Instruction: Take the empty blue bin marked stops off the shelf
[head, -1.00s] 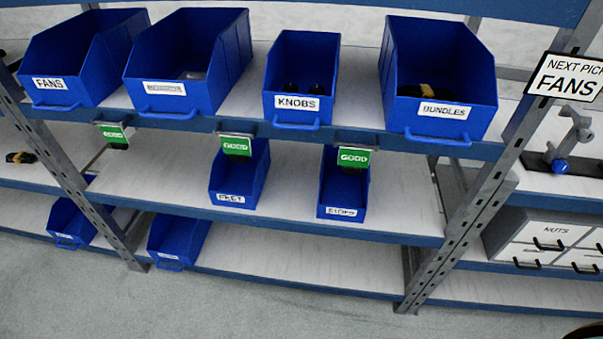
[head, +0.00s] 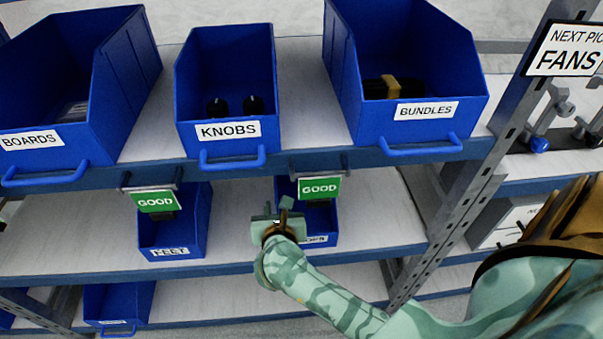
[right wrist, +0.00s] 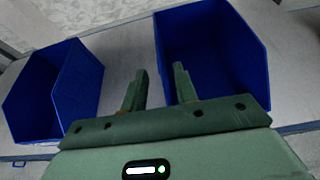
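The blue bin marked stops (head: 327,226) sits on the middle shelf, under the right-hand green GOOD tag. Its label is partly hidden by my right gripper (head: 278,211), and the tag covers part of its opening. My right gripper is at the bin's left side, fingers pointing toward the shelf. In the right wrist view the gripper (right wrist: 160,76) is open, with a gap between its fingers. There the right-hand blue bin (right wrist: 225,60), apparently stops, looks empty. Its left wall lies between the fingertips in the picture; I cannot tell whether they touch it. My left gripper is out of view.
The feet bin (head: 172,235) stands to the left on the same shelf. Above are the boards (head: 60,165), knobs (head: 230,150) and bundles (head: 425,135) bins. GOOD tags (head: 320,188) hang from the upper shelf edge. A shelf post (head: 470,195) stands to the right.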

